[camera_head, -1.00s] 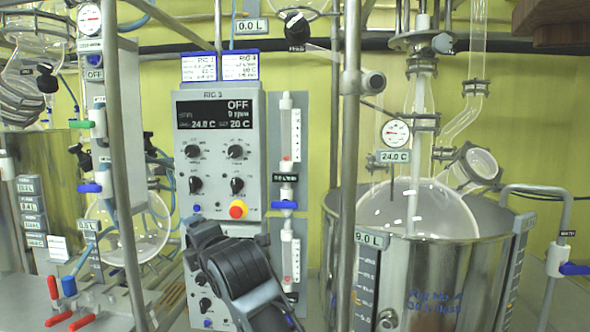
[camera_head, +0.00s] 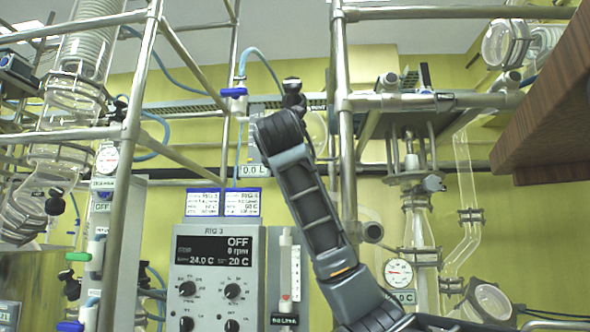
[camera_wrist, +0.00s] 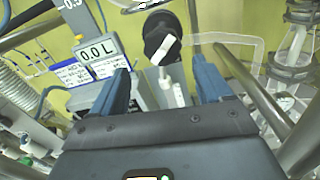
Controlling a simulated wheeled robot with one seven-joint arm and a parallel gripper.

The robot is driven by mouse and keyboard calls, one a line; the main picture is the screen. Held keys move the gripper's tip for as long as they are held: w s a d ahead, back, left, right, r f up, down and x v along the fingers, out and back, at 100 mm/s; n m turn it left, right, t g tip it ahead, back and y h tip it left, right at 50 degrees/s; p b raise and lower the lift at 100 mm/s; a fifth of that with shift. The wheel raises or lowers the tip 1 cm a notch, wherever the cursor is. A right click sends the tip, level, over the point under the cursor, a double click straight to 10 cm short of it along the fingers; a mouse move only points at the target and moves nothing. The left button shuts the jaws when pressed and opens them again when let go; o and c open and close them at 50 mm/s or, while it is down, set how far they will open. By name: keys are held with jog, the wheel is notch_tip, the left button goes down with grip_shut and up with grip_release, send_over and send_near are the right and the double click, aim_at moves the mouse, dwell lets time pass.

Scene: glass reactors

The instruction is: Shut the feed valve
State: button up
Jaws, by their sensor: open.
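Any lettering on the valve is not readable now.
Metal frame posts (camera_head: 343,120) stand right of my arm, and a steel bar (camera_wrist: 255,95) runs close to the right finger. The rig 3 control box (camera_head: 218,275) is below left. A brown wooden block (camera_head: 550,120) juts in at the right.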

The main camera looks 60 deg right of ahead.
jog(key=x, duration=0.2)
jog(key=p+x, duration=0.1)
jog(key=x, duration=0.2)
jog(key=r+p+x, duration=0.1)
jog(key=x, duration=0.1)
jog(key=shift+s+d, duration=0.1)
jog(key=shift+d, duration=0.3)
jog(key=shift+f, duration=0.1)
jog(key=c, duration=1)
